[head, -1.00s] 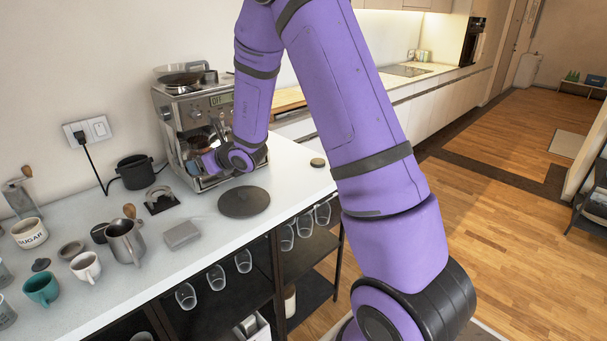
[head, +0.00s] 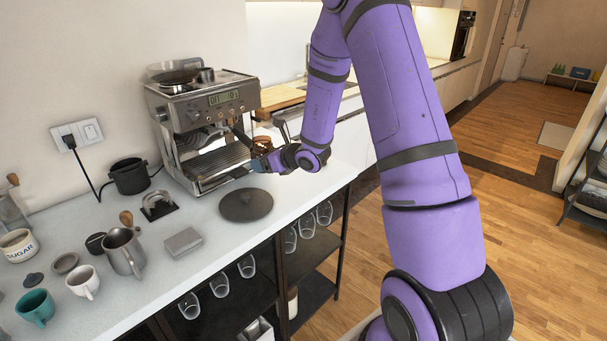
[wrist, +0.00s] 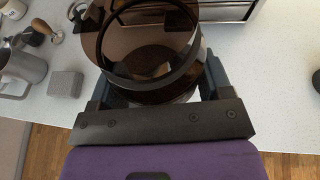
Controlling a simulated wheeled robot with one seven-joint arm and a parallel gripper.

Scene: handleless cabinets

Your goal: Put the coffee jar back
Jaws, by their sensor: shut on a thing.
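The coffee jar (wrist: 150,88) is brown see-through glass with a dark rim and dark contents. In the wrist view it fills the space between the two fingers of my gripper (wrist: 158,82), which is shut on it. In the head view my gripper (head: 273,161) holds the jar (head: 262,143) above the counter, just right of the espresso machine's front. The jar is small there and partly hidden by the gripper. I cannot tell how far above the counter it is.
The espresso machine (head: 212,110) stands beside my gripper. A dark round disc (head: 246,205) lies on the counter in front. A grey block (head: 183,242), steel pitcher (head: 124,252) and cups stand left. The counter's right end looks clear.

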